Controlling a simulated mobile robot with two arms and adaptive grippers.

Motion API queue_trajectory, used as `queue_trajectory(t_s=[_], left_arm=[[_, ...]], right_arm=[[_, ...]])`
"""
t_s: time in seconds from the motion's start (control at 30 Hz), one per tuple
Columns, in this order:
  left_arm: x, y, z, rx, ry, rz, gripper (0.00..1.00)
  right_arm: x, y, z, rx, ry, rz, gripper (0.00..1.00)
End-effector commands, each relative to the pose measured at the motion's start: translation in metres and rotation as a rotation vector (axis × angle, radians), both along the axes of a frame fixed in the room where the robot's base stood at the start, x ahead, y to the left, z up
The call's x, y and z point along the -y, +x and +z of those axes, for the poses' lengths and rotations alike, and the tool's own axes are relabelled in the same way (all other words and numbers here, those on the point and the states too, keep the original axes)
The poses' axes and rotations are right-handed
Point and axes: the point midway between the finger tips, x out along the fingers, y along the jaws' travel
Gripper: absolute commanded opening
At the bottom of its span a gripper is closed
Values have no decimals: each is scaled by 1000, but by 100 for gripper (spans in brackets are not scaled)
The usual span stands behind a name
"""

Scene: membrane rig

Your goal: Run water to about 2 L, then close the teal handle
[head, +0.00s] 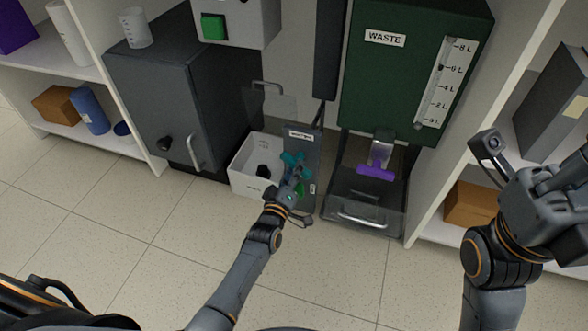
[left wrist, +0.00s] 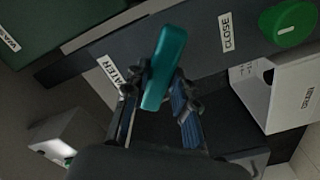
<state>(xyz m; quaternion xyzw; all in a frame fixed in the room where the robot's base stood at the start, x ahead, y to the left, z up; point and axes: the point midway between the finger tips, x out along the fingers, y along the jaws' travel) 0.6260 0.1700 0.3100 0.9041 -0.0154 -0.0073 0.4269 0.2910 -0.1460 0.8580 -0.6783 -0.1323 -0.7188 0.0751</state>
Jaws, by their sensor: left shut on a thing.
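The teal handle (head: 293,158) is on the narrow dark grey panel (head: 311,150) between the white bin and the waste unit. My left gripper (head: 297,173) is shut on it. In the left wrist view the teal handle (left wrist: 165,68) stands between the two fingers, tilted. A label reading WATER (left wrist: 112,77) and a CLOSE label (left wrist: 227,32) lie on either side of it. The dark green WASTE tank (head: 385,85) has a white litre scale (head: 446,82); I cannot tell the liquid level. My right gripper (head: 490,146) is partly in view at right, its fingers unclear.
A purple handle (head: 376,171) sits under the waste tank. A white bin (head: 246,183) stands left of the panel. A green button (head: 213,27) is on a grey box, and a green knob (left wrist: 291,22) shows in the wrist view. Shelves flank both sides; the floor in front is clear.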

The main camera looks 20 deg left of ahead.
Motion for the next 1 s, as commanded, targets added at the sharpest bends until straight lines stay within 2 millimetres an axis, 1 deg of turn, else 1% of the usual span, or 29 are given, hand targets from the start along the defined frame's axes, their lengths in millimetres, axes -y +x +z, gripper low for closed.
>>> queue_trajectory(t_s=[0.03,0.1,0.27,0.47,0.6,0.7,1.0], left_arm=[[-1,0,0,-3,-48,0,0],[-1,0,0,-5,-91,0,0],[-1,0,0,-4,-98,1,0],[-1,0,0,-5,-119,1,0],[-1,0,0,-10,-278,1,0],[-1,0,-1,-12,-340,1,0],[-1,0,-1,-13,-340,1,0]], right_arm=[[0,0,1,-2,0,0,0],[0,1,-2,-13,0,0,0],[0,5,-8,-36,-4,0,0],[-1,5,-8,-38,-5,0,0],[0,5,-8,-35,-4,-1,0],[0,5,-8,-35,-4,-1,0],[0,5,-8,-35,-3,-1,0]])
